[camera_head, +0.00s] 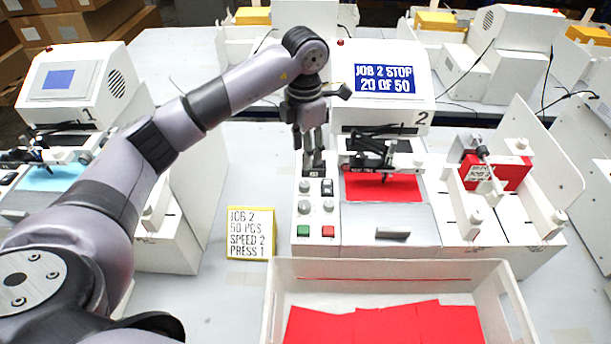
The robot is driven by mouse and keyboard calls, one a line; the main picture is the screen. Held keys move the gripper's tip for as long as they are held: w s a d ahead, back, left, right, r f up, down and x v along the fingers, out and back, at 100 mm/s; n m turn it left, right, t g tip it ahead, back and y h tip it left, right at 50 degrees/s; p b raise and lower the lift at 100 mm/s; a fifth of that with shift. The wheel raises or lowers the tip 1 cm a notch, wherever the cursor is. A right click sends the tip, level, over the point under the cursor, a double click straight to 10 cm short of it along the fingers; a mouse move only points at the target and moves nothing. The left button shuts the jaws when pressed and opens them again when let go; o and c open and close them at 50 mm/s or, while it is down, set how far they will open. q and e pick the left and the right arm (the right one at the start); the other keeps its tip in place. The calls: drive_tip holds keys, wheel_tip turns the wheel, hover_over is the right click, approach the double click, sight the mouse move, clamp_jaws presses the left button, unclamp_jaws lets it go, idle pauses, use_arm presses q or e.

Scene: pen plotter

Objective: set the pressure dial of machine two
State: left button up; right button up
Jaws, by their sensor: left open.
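Machine two (384,128) is a white plotter with a "2" on it and a blue screen (384,78) reading "JOB 2 STOP 20 OF 50". Its control panel (316,248) has grey round knobs (304,207), a dark switch, a green button and a red button. Knob markings are too small to read, so I cannot tell which knob is the pressure dial. My left gripper (313,158) points down over the panel's back end, open and empty, just above the knobs. A yellow-edged card (250,232) left of the panel reads "JOB 2, 50 PCS, SPEED 2, PRESS 1". My right gripper is not in view.
A white bin (392,272) with red sheets stands in front of machine two. A pen carriage (384,155) sits over a red sheet (372,190). Machine one (72,78) is at left, partly behind my left arm. A white holder with red cards (506,172) is at right.

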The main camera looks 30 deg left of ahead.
sight(305, 183)
use_arm(q)
wheel_tip(305, 183, down, 10)
drive_tip(key=p, duration=0.3)
drive_tip(key=shift+w+r, duration=0.1)
drive_tip(key=shift+r, duration=0.1)
drive_tip(key=shift+f, duration=0.7)
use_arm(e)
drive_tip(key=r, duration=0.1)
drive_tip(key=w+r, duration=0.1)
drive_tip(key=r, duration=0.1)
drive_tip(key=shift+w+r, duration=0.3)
use_arm(q)
drive_tip(key=shift+c, duration=0.5)
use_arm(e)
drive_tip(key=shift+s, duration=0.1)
use_arm(q)
clamp_jaws()
